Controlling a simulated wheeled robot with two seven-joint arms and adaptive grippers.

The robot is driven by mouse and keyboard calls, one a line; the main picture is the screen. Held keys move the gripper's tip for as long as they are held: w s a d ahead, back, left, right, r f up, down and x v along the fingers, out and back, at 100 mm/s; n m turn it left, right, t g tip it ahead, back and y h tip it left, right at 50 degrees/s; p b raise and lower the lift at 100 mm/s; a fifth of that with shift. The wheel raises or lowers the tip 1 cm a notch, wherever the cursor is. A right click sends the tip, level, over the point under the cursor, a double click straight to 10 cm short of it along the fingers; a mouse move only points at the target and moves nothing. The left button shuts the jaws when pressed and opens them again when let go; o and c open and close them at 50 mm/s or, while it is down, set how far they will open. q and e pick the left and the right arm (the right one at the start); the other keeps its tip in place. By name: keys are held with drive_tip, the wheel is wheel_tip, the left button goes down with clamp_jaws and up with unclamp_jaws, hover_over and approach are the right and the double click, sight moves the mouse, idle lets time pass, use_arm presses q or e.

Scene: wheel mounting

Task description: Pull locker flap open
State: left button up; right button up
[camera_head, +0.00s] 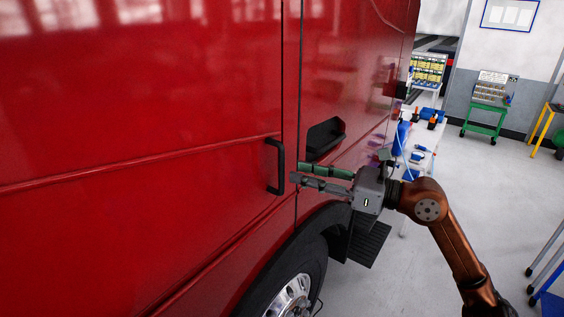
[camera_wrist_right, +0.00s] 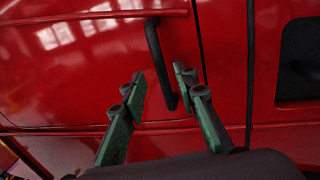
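The locker flap (camera_head: 150,95) is a large red panel on the vehicle's side, and it looks closed against the body. It has a black bar handle (camera_head: 276,166) near its right edge. My right gripper (camera_head: 296,172) points left at the handle, with its fingertips just right of it in the head view. In the right wrist view the handle (camera_wrist_right: 160,66) appears between the two spread green fingers, which are open. I see no clear contact. My left gripper is not in view.
A black recessed handle (camera_head: 324,138) sits on the red door right of the seam. A wheel (camera_head: 292,295) under a dark arch and a black step (camera_head: 368,243) lie below. A workbench with tools and a green cart (camera_head: 488,105) stand farther right. The grey floor between is clear.

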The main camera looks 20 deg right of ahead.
sight(282, 189)
drive_tip(key=p+x, duration=0.2)
drive_tip(key=x, duration=0.4)
drive_tip(key=shift+w+a, duration=0.1)
drive_tip(key=shift+w, duration=0.1)
clamp_jaws()
idle(0.5)
